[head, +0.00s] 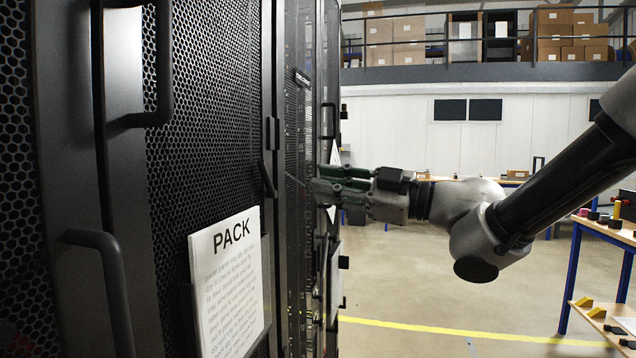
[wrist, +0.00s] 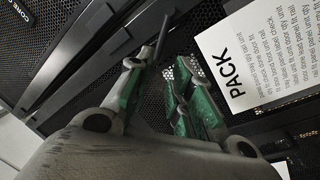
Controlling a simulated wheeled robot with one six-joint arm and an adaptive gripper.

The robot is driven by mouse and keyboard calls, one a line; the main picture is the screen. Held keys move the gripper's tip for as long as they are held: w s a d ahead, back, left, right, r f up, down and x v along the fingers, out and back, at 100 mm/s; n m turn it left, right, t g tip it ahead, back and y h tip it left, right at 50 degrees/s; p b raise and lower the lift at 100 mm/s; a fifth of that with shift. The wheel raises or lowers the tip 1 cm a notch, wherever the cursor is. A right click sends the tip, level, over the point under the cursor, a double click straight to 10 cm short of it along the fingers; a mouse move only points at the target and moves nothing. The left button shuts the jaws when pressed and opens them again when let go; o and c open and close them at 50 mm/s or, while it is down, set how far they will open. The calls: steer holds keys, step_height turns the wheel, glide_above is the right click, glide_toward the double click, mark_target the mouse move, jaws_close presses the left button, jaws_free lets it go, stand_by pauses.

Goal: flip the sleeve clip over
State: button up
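My gripper (head: 335,182) reaches left to the face of the black rack, and its tips are close to the rack front in the head view. In the wrist view my gripper (wrist: 158,72) has two green-padded fingers with a gap between them, and no held thing shows there. A thin dark bar (wrist: 162,38) stands out at the left fingertip; I cannot tell whether they touch. A white PACK sheet (head: 228,285) hangs on the near mesh door, and it also shows in the wrist view (wrist: 262,55). I cannot clearly make out the sleeve clip in either view.
The rack's mesh doors (head: 205,130) fill the left side, with protruding handles (head: 100,255) and a slanted dark lever (head: 267,178). A blue-legged workbench (head: 605,232) stands at right. The floor (head: 450,300) between is open, crossed by a yellow line.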

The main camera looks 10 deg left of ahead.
steer(key=shift+s+a, duration=0.1)
steer(key=c, duration=0.3)
steer(key=s+a+g, duration=0.1)
steer(key=s+a, duration=0.1)
steer(key=a, duration=0.1)
steer(key=shift+s, duration=0.2)
jaws_close()
step_height(320, 180, up, 6)
steer(key=m+t, duration=0.7)
steer(key=m, duration=1.5)
glide_above(266, 180)
steer(key=w+d, duration=0.4)
steer(key=d, duration=0.1)
steer(key=shift+s+a+f, duration=0.45)
steer(key=shift+s, duration=0.15)
steer(key=shift+s+a+f, duration=0.4)
steer(key=shift+s+f, duration=0.05)
steer(key=shift+s, duration=0.15)
steer(key=shift+s+a+f, duration=0.1)
steer(key=shift+s+f, duration=0.25)
